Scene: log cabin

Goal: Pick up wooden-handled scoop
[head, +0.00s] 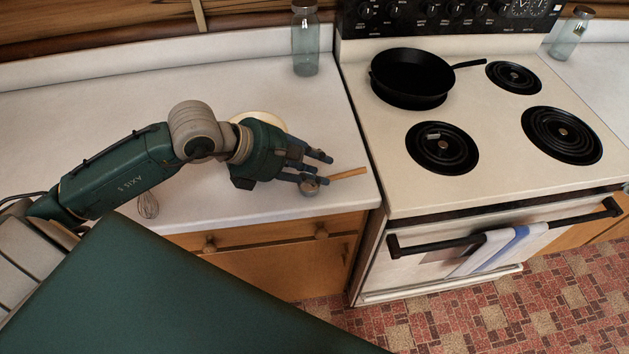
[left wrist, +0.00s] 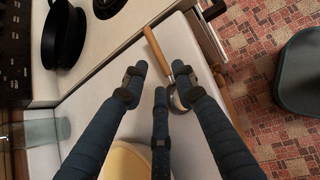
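The wooden-handled scoop lies on the white counter near its right front corner. Its tan handle (head: 348,173) points right toward the stove, and its small metal bowl (head: 310,188) is at the left end. My left gripper (head: 323,169) is over the counter with its fingers spread beside the scoop. In the left wrist view the handle (left wrist: 158,50) lies ahead of the open fingers (left wrist: 157,78), and the bowl is partly hidden behind a finger. Nothing is held between the fingers. My right gripper is in neither view.
A pale round plate or bowl (head: 258,119) sits behind my left gripper. A whisk (head: 148,206) lies left on the counter, and a glass jar (head: 305,40) stands at the back. The stove with a black pan (head: 411,78) is to the right.

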